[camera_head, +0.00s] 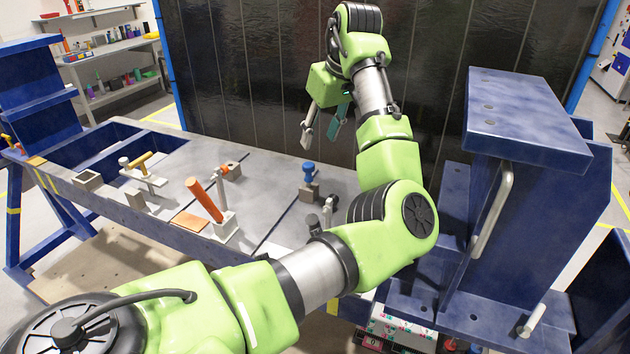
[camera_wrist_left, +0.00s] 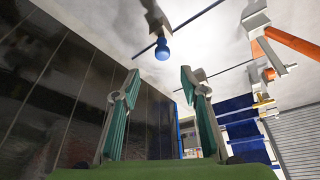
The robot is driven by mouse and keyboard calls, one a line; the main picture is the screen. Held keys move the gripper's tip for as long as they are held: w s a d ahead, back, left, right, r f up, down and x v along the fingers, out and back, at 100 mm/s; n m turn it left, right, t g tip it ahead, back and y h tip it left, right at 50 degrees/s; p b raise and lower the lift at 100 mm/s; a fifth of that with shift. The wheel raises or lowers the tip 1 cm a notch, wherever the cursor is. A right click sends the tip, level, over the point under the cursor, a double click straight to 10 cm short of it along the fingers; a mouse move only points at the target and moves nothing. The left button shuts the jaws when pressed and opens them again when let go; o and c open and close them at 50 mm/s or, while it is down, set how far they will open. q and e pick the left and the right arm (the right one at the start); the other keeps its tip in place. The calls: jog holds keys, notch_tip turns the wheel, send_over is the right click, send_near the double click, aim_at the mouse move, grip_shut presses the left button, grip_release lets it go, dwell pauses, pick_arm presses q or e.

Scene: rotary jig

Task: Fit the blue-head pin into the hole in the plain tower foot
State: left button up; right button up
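The blue-head pin (camera_head: 308,168) stands upright in a small brown block on the blue-grey table, head up. In the left wrist view its blue head (camera_wrist_left: 162,52) lies beyond my fingertips, roughly between them. My left gripper (camera_head: 320,138) is open and empty, above and behind the pin, apart from it; its spread fingers also show in the left wrist view (camera_wrist_left: 158,76). The right blue tower (camera_head: 520,105) has a foot (camera_head: 415,302) with small dark spots, partly hidden by my arm. I cannot tell which foot is the plain one. My right gripper is not in view.
An orange-handled clamp (camera_head: 205,200), a yellow-handled clamp (camera_head: 142,168) and small blocks stand on the table (camera_head: 180,165). Another blue tower (camera_head: 35,95) stands at the far left. A dark panel (camera_head: 250,70) rises behind. A metal handle (camera_head: 492,210) sticks out from the right tower.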

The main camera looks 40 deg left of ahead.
pick_arm(q)
jog(key=p, duration=0.2)
send_over(308, 174)
jog(key=d, duration=0.1)
jog(key=f, duration=0.7)
jog(key=shift+w+f, duration=0.15)
jog(key=shift+w, duration=0.05)
jog(key=shift+w+f, duration=0.1)
jog(key=shift+f, duration=0.15)
jog(key=p+x, duration=0.1)
jog(key=x, duration=0.1)
jog(key=p+x, duration=0.1)
jog(key=x, duration=0.1)
jog(key=shift+s+f, duration=0.2)
jog(key=shift+f, duration=0.55)
jog(key=shift+r, duration=0.1)
grip_shut()
